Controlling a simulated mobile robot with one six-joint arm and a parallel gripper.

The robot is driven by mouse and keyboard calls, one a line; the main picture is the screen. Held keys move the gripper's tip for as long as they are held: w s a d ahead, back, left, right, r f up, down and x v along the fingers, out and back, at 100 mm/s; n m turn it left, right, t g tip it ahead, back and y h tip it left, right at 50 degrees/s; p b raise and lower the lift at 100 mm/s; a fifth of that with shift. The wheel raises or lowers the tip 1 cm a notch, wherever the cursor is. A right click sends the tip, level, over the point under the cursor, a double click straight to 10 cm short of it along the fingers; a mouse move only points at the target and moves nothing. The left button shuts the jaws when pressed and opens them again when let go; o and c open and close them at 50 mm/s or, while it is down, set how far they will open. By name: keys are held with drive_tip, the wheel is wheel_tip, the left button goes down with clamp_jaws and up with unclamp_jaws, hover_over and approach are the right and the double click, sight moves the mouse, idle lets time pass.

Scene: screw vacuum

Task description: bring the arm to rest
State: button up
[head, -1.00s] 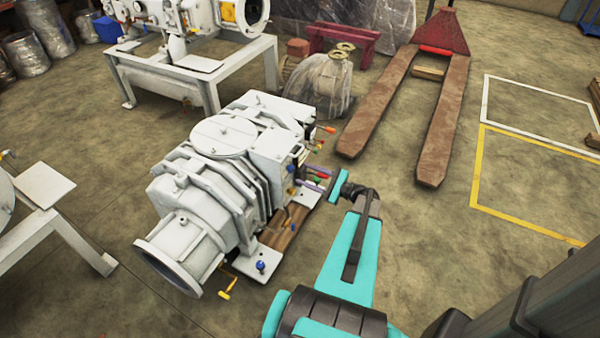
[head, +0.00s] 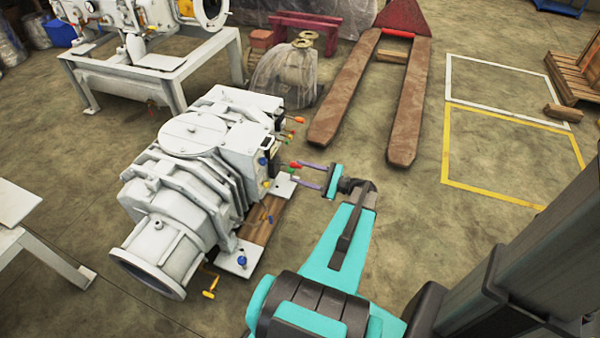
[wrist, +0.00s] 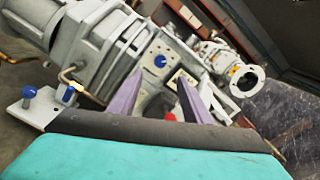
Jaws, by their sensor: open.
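My gripper (head: 300,174) is open, with its two purple fingers apart and pointing left, beside the right side of the grey screw vacuum pump (head: 180,190). A red part (wrist: 170,116) shows near the right finger. Red and orange handles (head: 297,120) stick out from the pump's side. I cannot tell whether a fingertip touches the pump.
A yellow crank handle (head: 211,287) sticks out at the pump's front. A pallet jack (head: 412,110) stands behind my arm, beside a plastic-wrapped part (head: 285,78). A white machine on a frame (head: 150,65) is at the upper left. The floor right of the jack is mostly clear.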

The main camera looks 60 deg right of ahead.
idle(0.3)
drive_tip(key=w+a+f+n+g+y, duration=0.2)
drive_tip(key=w+a+f+n+g, duration=0.15)
drive_tip(key=a, duration=0.65)
drive_tip(key=w+a+f+n+g+y, duration=0.25)
drive_tip(key=a+f, duration=0.25)
drive_tip(key=a, duration=0.4)
drive_tip(key=w+a+f+n+g+y, duration=0.1)
drive_tip(key=w+a+f+n+g, duration=0.2)
drive_tip(key=a, duration=0.7)
drive_tip(key=s+a+f+n+g+h, duration=0.1)
drive_tip(key=s+a+f+n+g, duration=0.25)
drive_tip(key=a, duration=0.35)
drive_tip(key=s+a+f+n+g, duration=0.2)
drive_tip(key=s+a+f+g, duration=0.15)
drive_tip(key=a, duration=0.25)
drive_tip(key=s+a+f+n+g+h, duration=0.4)
drive_tip(key=s+a+n+g+h, duration=0.35)
drive_tip(key=s+n, duration=0.5)
wheel_tip(320, 180, up, 13)
drive_tip(key=h+p, duration=0.1)
drive_tip(key=p, duration=1.2)
drive_tip(key=shift+s+a+r+t, duration=0.2)
drive_tip(key=shift+s+a+t, duration=0.1)
drive_tip(key=shift+s+t, duration=0.05)
